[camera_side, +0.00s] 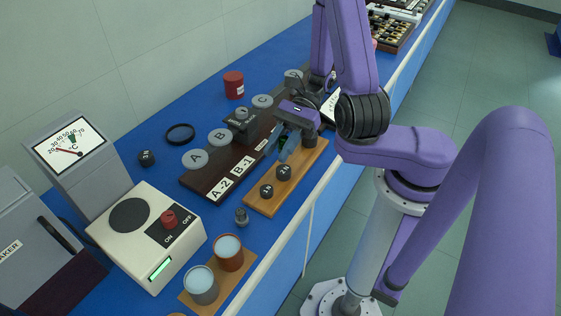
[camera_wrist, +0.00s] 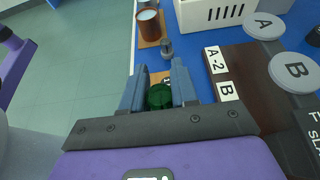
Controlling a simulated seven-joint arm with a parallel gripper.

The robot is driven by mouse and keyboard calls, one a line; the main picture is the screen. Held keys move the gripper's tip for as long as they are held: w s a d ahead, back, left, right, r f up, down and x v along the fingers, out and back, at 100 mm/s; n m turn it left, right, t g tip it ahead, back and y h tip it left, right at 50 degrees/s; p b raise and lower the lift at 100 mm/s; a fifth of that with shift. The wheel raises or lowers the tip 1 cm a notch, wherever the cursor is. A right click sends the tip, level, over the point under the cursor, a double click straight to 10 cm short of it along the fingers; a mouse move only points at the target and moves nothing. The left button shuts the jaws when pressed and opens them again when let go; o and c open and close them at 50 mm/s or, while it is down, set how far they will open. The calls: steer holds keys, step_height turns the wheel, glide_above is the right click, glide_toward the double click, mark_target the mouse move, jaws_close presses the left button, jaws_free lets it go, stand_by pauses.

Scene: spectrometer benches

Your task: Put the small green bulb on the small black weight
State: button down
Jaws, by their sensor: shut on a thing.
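My gripper (camera_side: 284,153) hangs over the wooden strip (camera_side: 257,206) on the bench. In the wrist view its two blue fingers (camera_wrist: 160,90) are shut on the dark green bulb (camera_wrist: 160,97), which sits between them. The bulb is mostly hidden by the fingers in the side view. Two small black weights stand on the strip, a front one (camera_side: 266,190) and one behind it (camera_side: 283,171), just below my gripper. Another dark weight (camera_side: 310,138) stands at the strip's far end. A further small black weight (camera_side: 146,158) stands alone on the blue bench.
A dark brown board (camera_side: 205,181) with grey lettered discs lies left of the strip. A small grey metal piece (camera_side: 241,216) stands near the strip's front end. Two cups (camera_side: 228,252) and a white hotplate box (camera_side: 150,233) stand at the front. A black ring (camera_side: 180,134) lies on the bench.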

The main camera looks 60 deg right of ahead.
mark_target(280, 173)
steer(key=shift+f, duration=2.3)
steer(key=shift+f, duration=0.1)
steer(key=c, duration=0.9)
jaws_free()
steer(key=shift+o, duration=0.2)
